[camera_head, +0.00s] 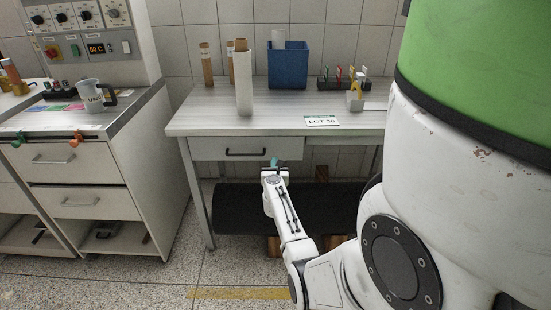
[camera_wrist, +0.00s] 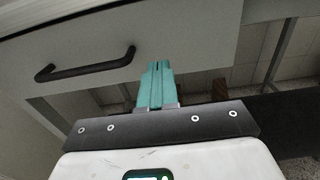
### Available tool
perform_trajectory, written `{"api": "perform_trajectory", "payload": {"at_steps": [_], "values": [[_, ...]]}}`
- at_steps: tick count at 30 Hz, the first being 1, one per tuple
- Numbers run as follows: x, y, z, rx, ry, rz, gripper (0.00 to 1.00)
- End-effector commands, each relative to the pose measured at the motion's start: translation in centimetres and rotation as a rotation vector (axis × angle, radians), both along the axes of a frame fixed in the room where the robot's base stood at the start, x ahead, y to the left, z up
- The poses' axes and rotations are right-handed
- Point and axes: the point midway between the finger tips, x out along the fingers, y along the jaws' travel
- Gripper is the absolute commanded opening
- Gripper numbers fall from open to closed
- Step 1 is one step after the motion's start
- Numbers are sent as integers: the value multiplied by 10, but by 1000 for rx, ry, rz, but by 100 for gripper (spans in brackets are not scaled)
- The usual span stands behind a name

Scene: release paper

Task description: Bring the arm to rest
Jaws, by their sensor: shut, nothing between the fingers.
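My gripper (camera_head: 274,163) is at the end of my white arm, in front of the desk and just below its drawer at the right end of the handle. In the wrist view its teal fingers (camera_wrist: 156,86) are pressed together with nothing between them. The drawer (camera_head: 215,148) looks closed, and its black handle (camera_wrist: 85,66) is to the left of the fingers in the wrist view. My fingers look apart from the handle.
The desk (camera_head: 190,122) bears a white paper roll (camera_head: 243,80), a blue bin (camera_head: 288,66) and a lot sign (camera_head: 322,121). A large black roll (camera_head: 235,209) lies under it. A cabinet with a measuring cup (camera_head: 92,96) stands left. Floor (camera_head: 150,285) is open in front.

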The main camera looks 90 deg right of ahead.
Motion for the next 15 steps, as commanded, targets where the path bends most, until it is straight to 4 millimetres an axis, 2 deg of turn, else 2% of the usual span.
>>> {"api": "perform_trajectory", "payload": {"at_steps": [9,15], "values": [[-4,52,1,2,1,0,0],[-6,73,0,1,1,-1,0]]}}
